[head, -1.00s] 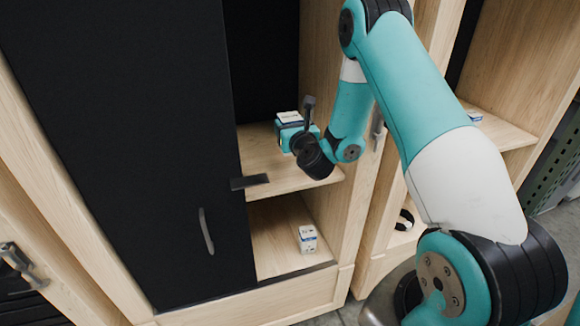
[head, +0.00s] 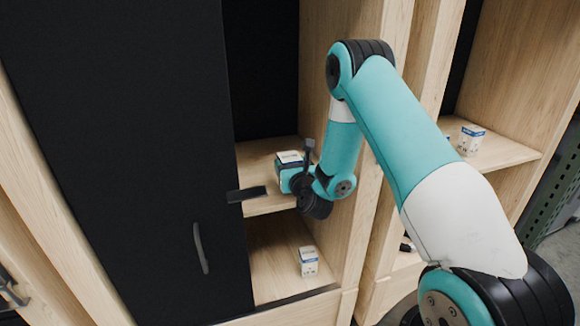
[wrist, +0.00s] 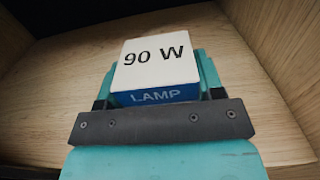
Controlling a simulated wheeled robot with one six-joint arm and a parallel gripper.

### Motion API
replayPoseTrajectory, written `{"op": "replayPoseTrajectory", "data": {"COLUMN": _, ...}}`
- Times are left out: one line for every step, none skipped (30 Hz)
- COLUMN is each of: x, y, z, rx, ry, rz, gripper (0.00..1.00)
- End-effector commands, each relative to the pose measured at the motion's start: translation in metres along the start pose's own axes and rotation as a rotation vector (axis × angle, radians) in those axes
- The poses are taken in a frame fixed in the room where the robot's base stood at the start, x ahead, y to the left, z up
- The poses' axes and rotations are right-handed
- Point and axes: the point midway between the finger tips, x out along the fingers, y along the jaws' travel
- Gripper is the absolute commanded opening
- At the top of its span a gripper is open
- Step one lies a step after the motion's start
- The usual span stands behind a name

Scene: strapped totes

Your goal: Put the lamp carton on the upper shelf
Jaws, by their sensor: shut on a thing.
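The lamp carton (wrist: 156,62) is a white and blue box marked "90 W" and "LAMP" in the wrist view. It also shows in the head view (head: 289,157), at the upper shelf (head: 262,157) of the open cabinet. My gripper (head: 287,172) is shut on the carton, with teal jaws on both sides of it. Wood surfaces surround the carton in the wrist view. I cannot tell whether its underside touches the shelf, because my gripper hides it.
A black door (head: 130,170) covers the cabinet's left side, with a dark flat piece (head: 247,194) jutting near the shelf's front edge. Another small carton (head: 309,262) stands on the lower level. A further carton (head: 471,140) stands on the right cabinet's shelf.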

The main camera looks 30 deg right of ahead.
Motion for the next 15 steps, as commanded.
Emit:
{"op": "replayPoseTrajectory", "data": {"x": 0.0, "y": -0.0002, "z": -0.002, "rx": 0.0, "ry": 0.0, "rz": 0.0, "gripper": 0.64}}
{"op": "replayPoseTrajectory", "data": {"x": 0.0, "y": -0.0002, "z": -0.001, "rx": 0.0, "ry": 0.0, "rz": 0.0, "gripper": 0.71}}
{"op": "replayPoseTrajectory", "data": {"x": 0.0, "y": -0.0002, "z": -0.0008, "rx": 0.0, "ry": 0.0, "rz": 0.0, "gripper": 0.8}}
{"op": "replayPoseTrajectory", "data": {"x": 0.0, "y": -0.0002, "z": -0.0008, "rx": 0.0, "ry": 0.0, "rz": 0.0, "gripper": 0.87}}
{"op": "replayPoseTrajectory", "data": {"x": 0.0, "y": -0.0002, "z": -0.0008, "rx": 0.0, "ry": 0.0, "rz": 0.0, "gripper": 0.87}}
{"op": "replayPoseTrajectory", "data": {"x": 0.0, "y": -0.0001, "z": -0.0008, "rx": -0.001, "ry": 0.0, "rz": 0.0, "gripper": 0.87}}
{"op": "replayPoseTrajectory", "data": {"x": 0.0, "y": -0.0001, "z": -0.0008, "rx": -0.001, "ry": 0.0, "rz": 0.0, "gripper": 0.87}}
{"op": "replayPoseTrajectory", "data": {"x": 0.0, "y": -0.0001, "z": -0.0008, "rx": -0.001, "ry": 0.0, "rz": 0.0, "gripper": 0.87}}
{"op": "replayPoseTrajectory", "data": {"x": 0.0, "y": -0.0001, "z": -0.0008, "rx": -0.001, "ry": 0.0, "rz": 0.0, "gripper": 0.87}}
{"op": "replayPoseTrajectory", "data": {"x": 0.0, "y": -0.0001, "z": -0.0008, "rx": -0.001, "ry": 0.0, "rz": 0.0, "gripper": 0.87}}
{"op": "replayPoseTrajectory", "data": {"x": 0.0, "y": -0.0001, "z": -0.0007, "rx": -0.001, "ry": 0.0, "rz": 0.0, "gripper": 0.87}}
{"op": "replayPoseTrajectory", "data": {"x": 0.0, "y": -0.0001, "z": -0.0002, "rx": -0.001, "ry": 0.0, "rz": 0.0, "gripper": 0.87}}
{"op": "replayPoseTrajectory", "data": {"x": 0.0, "y": -0.0001, "z": 0.0006, "rx": -0.001, "ry": 0.0, "rz": 0.0, "gripper": 0.87}}
{"op": "replayPoseTrajectory", "data": {"x": 0.0, "y": 0.0, "z": 0.0019, "rx": -0.001, "ry": 0.0, "rz": 0.0, "gripper": 0.87}}
{"op": "replayPoseTrajectory", "data": {"x": 0.0, "y": 0.0, "z": 0.0043, "rx": -0.001, "ry": 0.0, "rz": 0.0, "gripper": 0.87}}
